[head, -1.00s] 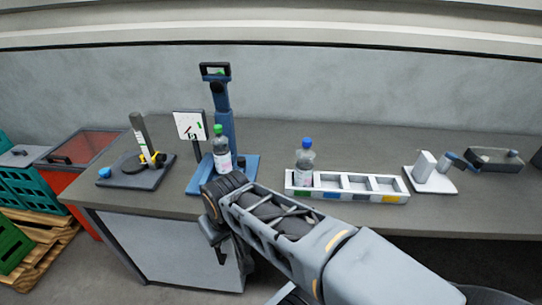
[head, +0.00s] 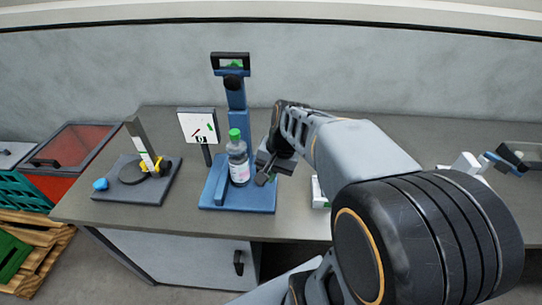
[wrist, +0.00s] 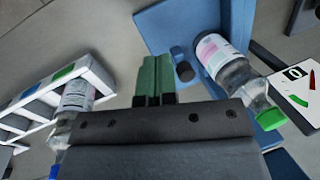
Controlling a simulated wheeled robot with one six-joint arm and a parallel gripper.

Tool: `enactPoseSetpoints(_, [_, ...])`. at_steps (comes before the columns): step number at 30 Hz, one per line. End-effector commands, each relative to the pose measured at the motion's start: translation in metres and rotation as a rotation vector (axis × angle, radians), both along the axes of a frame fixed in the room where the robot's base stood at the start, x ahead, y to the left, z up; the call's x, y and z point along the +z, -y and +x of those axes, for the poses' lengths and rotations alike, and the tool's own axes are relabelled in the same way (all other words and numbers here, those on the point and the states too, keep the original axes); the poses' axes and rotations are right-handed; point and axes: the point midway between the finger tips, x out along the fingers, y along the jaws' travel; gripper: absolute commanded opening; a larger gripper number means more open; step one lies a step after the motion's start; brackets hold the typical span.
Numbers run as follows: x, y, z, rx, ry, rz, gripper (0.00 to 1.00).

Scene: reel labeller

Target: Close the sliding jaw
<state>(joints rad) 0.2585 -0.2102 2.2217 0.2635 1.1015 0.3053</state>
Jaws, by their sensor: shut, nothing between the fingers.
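A blue stand (head: 245,198) holds an upright bottle with a green cap (head: 238,160); the bottle also shows in the wrist view (wrist: 228,65). A blue upright block (head: 219,186) is left of the bottle. In the wrist view a small blue piece with a dark knob (wrist: 185,72) sits on the base beside the bottle; it looks to be the sliding jaw. The arm mostly hides it in the head view. My gripper (head: 262,178) is just right of the bottle, its green fingertips (wrist: 152,62) shut and empty, a little apart from the knob.
A white dial board (head: 198,125) stands left of the stand, and a dark fixture with a yellow part (head: 145,168) is farther left. A white slotted rack (wrist: 60,90) holds a blue-capped bottle (wrist: 75,100). A grey cabinet is below the counter.

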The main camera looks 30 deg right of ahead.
Motion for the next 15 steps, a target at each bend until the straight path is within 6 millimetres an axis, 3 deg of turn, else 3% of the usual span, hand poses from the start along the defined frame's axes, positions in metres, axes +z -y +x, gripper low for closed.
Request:
enactPoseSetpoints(1, [0.002,0.02,0.014,-0.151,-0.063,0.078,0.0])
enactPoseSetpoints(6, [-0.001,0.079,0.048,-0.582,-0.235,0.337,0.0])
enactPoseSetpoints(12, [-0.01,0.138,0.068,-0.907,-0.375,0.576,0.0])
enactPoseSetpoints(15, [-0.014,0.156,0.072,-0.99,-0.414,0.647,0.0])
